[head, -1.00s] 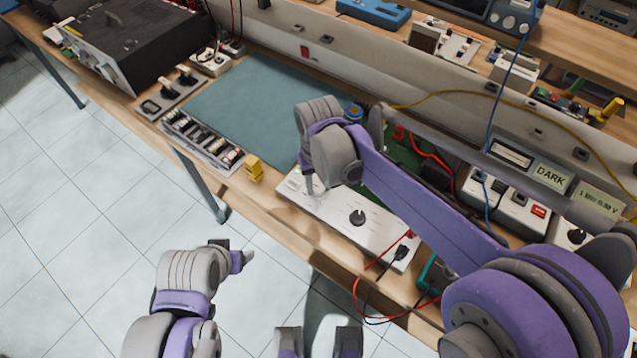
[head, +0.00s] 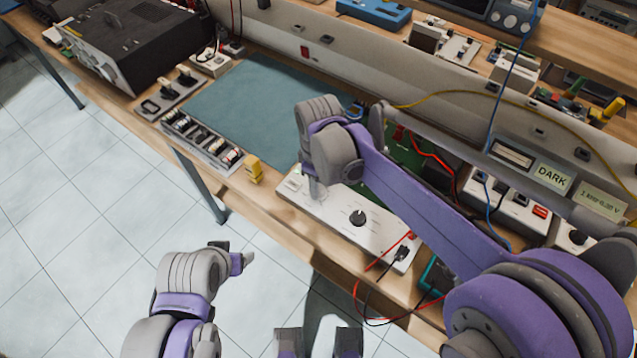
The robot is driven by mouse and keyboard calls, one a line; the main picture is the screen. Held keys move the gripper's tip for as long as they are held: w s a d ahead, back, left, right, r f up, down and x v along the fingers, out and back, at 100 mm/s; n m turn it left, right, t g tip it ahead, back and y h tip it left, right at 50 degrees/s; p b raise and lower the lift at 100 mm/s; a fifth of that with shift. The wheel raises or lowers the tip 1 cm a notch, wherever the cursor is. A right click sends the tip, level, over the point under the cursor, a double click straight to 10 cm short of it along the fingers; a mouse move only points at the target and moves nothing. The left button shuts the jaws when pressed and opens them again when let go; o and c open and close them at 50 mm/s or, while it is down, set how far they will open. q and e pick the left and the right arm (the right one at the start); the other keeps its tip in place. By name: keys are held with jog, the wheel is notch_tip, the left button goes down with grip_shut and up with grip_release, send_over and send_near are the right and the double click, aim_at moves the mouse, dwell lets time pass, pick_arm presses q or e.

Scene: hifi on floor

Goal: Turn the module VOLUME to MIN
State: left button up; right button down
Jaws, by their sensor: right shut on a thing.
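A white module (head: 335,219) with a black knob (head: 358,217) lies near the front edge of the bench. Its labels are too small to read. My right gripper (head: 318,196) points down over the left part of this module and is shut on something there. The fingers and wrist hide what it holds; it may be another knob. The black knob in the middle stands free, to the right of the fingers. My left gripper (head: 246,259) is in front of the bench, over the floor, apart from everything. I cannot make out the gap between its fingers.
A green-blue mat (head: 250,100) lies bare to the left. A yellow block (head: 254,170) and a grey switch strip (head: 202,142) stand at the front edge. Red and black leads (head: 372,290) hang at the module's right end. A display reading DARK (head: 551,177) stands at right.

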jog(key=shift+n, duration=0.4)
jog(key=c, duration=0.5)
grip_release()
notch_tip(320, 180, up, 11)
jog(key=shift+p, duration=0.45)
jog(key=shift+s+f, duration=0.1)
jog(key=shift+f, duration=0.05)
